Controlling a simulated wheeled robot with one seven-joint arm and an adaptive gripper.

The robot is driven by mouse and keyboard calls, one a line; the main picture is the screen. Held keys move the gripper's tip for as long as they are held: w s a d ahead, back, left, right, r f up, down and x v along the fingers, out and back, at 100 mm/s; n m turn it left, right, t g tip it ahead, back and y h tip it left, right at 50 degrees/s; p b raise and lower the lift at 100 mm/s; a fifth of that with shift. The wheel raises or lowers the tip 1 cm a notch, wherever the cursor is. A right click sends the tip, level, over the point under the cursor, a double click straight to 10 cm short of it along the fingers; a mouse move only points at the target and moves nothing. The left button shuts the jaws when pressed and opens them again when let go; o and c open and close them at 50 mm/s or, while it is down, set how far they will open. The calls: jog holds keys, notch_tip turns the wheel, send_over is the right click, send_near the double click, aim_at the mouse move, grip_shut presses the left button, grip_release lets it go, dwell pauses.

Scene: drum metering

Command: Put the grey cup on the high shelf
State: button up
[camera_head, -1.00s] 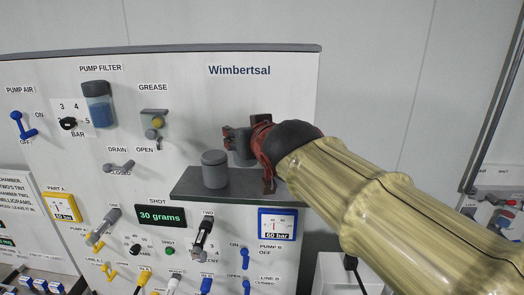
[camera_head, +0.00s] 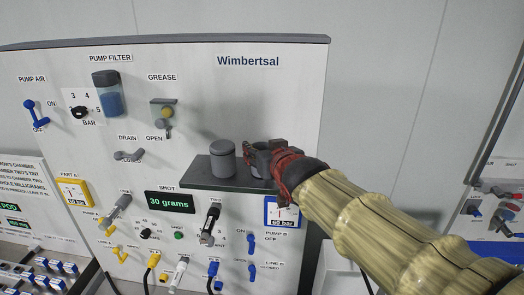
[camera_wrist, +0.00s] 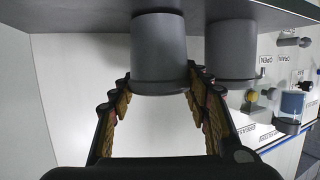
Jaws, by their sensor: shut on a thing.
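My gripper (camera_head: 262,158) is shut on a grey cup at the right part of the dark high shelf (camera_head: 205,180). The held cup (camera_wrist: 160,60) sits between the fingers in the wrist view, where the picture is upside down. Its base is at or very close to the shelf surface; I cannot tell whether it touches. In the head view, the fingers largely hide it. A second grey cup (camera_head: 222,160) stands upright on the shelf just left of my gripper; it also shows in the wrist view (camera_wrist: 231,50), a small gap from the held one.
The shelf juts from a white panel with a grease valve (camera_head: 163,113), a pump filter jar (camera_head: 107,92) and a drain lever (camera_head: 129,155) above or left of it. Below are a shot display (camera_head: 170,202), a blue gauge (camera_head: 281,212) and several levers. The shelf's left end is bare.

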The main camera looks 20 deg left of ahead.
jog(key=shift+f, duration=0.15)
jog(key=o, duration=1.3)
jog(key=shift+s+d+r, duration=0.1)
jog(key=shift+s+r, duration=0.05)
jog(key=shift+r, duration=0.15)
jog(key=v, duration=1.1)
jog(key=shift+s+d+b, duration=0.15)
jog(key=shift+s+b, duration=0.05)
jog(key=shift+b, duration=0.15)
